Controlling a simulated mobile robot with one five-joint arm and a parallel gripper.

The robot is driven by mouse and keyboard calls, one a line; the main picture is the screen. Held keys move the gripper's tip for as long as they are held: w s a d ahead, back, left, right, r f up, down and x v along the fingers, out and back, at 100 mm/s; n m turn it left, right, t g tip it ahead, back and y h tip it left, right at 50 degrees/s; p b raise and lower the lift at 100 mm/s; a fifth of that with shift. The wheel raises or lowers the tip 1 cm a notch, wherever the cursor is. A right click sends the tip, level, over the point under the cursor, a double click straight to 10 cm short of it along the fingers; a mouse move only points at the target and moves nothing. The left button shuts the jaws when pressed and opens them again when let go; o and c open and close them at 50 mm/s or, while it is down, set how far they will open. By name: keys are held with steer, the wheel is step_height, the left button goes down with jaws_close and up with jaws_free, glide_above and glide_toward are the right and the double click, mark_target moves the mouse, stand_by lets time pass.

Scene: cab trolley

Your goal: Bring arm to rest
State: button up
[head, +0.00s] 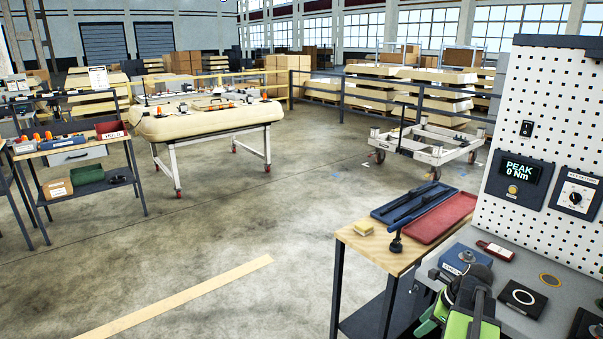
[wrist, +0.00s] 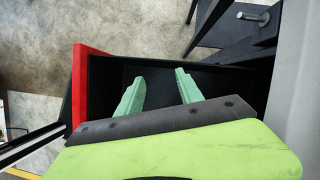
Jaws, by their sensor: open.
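My gripper (wrist: 160,75) shows in the wrist view with its two pale green fingers spread apart and nothing between them. The fingers point over or into a dark, open-topped bin (wrist: 228,80) with a red face (wrist: 79,85) on its left. I cannot tell how far the fingertips are above the bin's floor. In the head view my green and black arm is at the bottom right, in front of the grey bench (head: 540,315). The fingers cannot be made out there.
A pegboard panel (head: 550,115) rises behind the bench.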

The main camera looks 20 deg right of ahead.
steer(key=w+a+n+g+p, duration=0.1)
steer(key=w+a+n, duration=0.4)
steer(key=a, duration=0.8)
steer(key=w+a+n+g+p, duration=0.1)
steer(key=w+a+n, duration=0.45)
steer(key=a, duration=0.75)
steer(key=a+n+g+h, duration=0.1)
steer(key=a+n+h, duration=0.1)
steer(key=a+n, duration=1.2)
steer(key=shift+w+a+r+n+g+h, duration=0.25)
steer(key=shift+r+n, duration=0.2)
steer(key=shift+n, duration=1.8)
